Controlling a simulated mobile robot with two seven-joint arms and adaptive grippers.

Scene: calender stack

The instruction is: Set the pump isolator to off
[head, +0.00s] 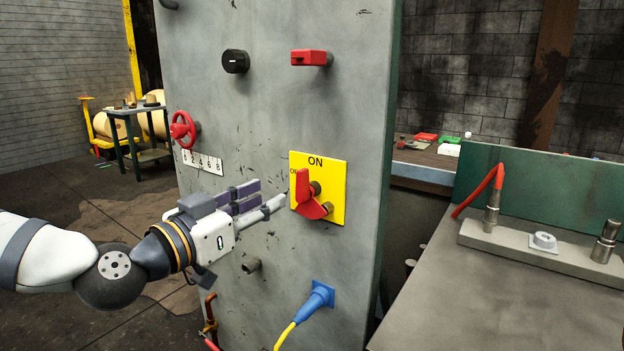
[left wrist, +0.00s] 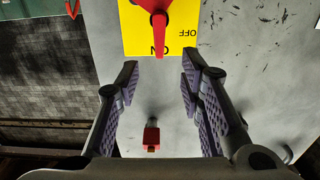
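The pump isolator is a yellow plate (head: 336,172) on the grey panel, with a red handle (head: 303,188) on its front. The handle's narrow grip points up toward the "ON" mark. The "OFF" mark at the plate's left is partly hidden behind the handle. In the left wrist view the plate (left wrist: 132,38) appears upside down, with the handle (left wrist: 159,20) pointing at "ON". My left gripper (head: 270,196) is just left of the handle. Its padded fingers (left wrist: 158,72) are apart and empty, and the handle lies beyond the fingertips. My right gripper is not in view.
Above the isolator are a red switch (head: 309,57) and a black knob (head: 235,61). A red handwheel (head: 182,131) is at the left. A blue plug (head: 318,297) with a yellow cable is below. A grey bench (head: 500,300) stands at the right.

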